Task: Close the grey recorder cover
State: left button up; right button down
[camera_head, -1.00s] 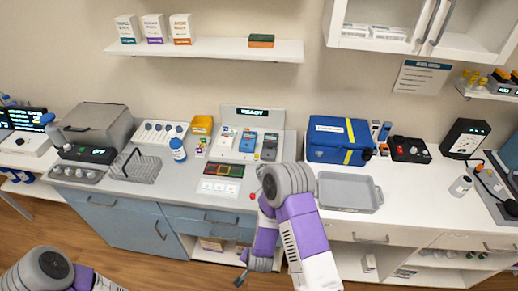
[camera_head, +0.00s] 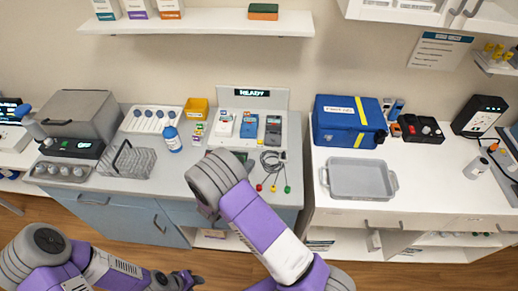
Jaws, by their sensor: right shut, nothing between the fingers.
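A white device (camera_head: 225,124) and a blue device (camera_head: 249,125) stand beside the grey one. A cable with coloured leads (camera_head: 271,160) lies in front. A blue case (camera_head: 347,122) and a grey tray (camera_head: 361,179) are right.

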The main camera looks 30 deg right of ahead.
aim_at(272, 140)
jog(key=x, duration=1.3)
jog(key=shift+w+d+f+p, duration=0.15)
jog(key=shift+w+d+p, duration=0.05)
jog(key=shift+d+p, duration=0.15)
pick_arm(q)
jog(key=shift+r, duration=0.3)
